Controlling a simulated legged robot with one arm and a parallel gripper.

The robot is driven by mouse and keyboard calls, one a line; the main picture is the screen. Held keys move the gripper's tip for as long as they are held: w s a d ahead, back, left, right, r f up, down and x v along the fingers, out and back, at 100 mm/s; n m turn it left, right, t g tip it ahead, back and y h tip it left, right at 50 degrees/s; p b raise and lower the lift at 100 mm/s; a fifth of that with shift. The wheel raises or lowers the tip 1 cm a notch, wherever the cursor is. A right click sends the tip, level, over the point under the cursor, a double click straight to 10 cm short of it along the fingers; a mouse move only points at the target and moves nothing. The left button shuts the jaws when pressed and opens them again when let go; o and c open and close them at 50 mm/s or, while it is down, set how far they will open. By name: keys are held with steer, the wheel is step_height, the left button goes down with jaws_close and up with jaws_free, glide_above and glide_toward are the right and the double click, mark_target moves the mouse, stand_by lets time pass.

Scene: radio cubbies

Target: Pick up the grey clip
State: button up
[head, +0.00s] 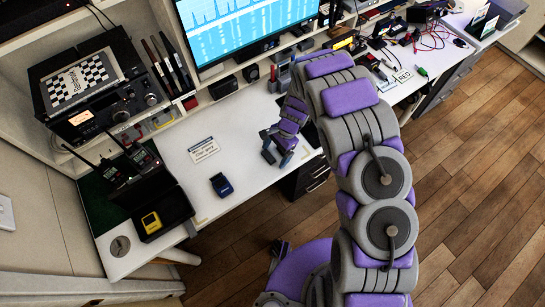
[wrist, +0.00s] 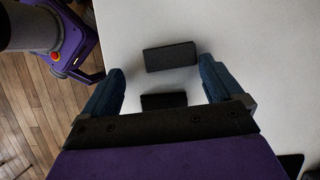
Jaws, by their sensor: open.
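A dark grey block (wrist: 170,57), which looks like the grey clip, lies on the white desk top in the wrist view. It sits between and slightly beyond the blue fingers of my gripper (wrist: 163,80). A second dark piece (wrist: 163,101) shows closer to the palm; I cannot tell whether it is part of the same clip. In the head view my gripper (head: 278,156) points down at the desk, and I cannot make out the grey clip there.
A dark blue clip-like object (head: 221,185) lies on the desk, left of my gripper. A white label card (head: 203,150) lies behind it. A black box with a yellow item (head: 151,222) and radios stand at the left. A monitor (head: 245,28) stands behind.

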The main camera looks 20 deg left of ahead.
steer(key=shift+a+f, duration=0.2)
steer(key=shift+a, duration=0.95)
steer(key=shift+c, duration=1)
steer(key=shift+a, duration=0.15)
steer(key=shift+c, duration=0.8)
steer(key=shift+s+d, duration=0.1)
steer(key=shift+d, duration=0.5)
steer(key=c, duration=0.6)
steer(key=shift+c, duration=0.7)
steer(key=shift+a, duration=0.1)
steer(key=shift+a+r, duration=0.1)
steer(key=shift+a, duration=0.05)
